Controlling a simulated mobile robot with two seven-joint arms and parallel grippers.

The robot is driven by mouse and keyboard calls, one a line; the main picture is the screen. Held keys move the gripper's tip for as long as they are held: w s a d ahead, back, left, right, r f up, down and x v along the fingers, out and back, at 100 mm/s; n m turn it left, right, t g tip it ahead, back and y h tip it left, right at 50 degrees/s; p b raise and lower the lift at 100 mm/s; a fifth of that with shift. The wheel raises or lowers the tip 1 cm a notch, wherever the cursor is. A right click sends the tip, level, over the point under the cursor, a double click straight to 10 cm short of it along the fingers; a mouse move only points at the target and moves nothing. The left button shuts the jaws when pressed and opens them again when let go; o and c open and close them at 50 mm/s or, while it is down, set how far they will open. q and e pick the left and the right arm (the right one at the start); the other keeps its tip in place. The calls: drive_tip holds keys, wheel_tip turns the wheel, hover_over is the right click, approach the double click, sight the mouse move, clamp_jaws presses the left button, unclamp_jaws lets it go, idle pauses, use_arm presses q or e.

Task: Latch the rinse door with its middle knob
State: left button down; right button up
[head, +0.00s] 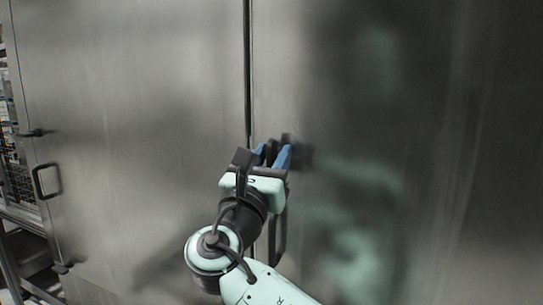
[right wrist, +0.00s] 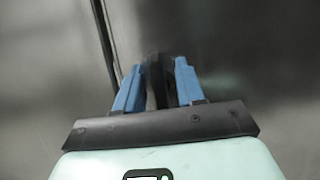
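The rinse door appears to be the right steel panel (head: 420,130), flush beside a dark vertical seam, with no clear gap showing. My right gripper (head: 272,155) is at this panel's left edge. Its blue fingers stand on either side of a dark knob (head: 302,154), which is partly hidden by them. In the right wrist view the black knob (right wrist: 158,82) fills the space between the fingers of the right gripper (right wrist: 159,80), and they look closed on it. The knob's exact turn angle is hard to tell. My left gripper is out of view.
A dark loop handle (head: 279,235) hangs below my right gripper, partly hidden by it. The left steel panel (head: 130,130) has a black handle (head: 47,181) and a small dark latch (head: 35,132) at its left edge. Racks show at far left.

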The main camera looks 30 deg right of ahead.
clamp_jaws()
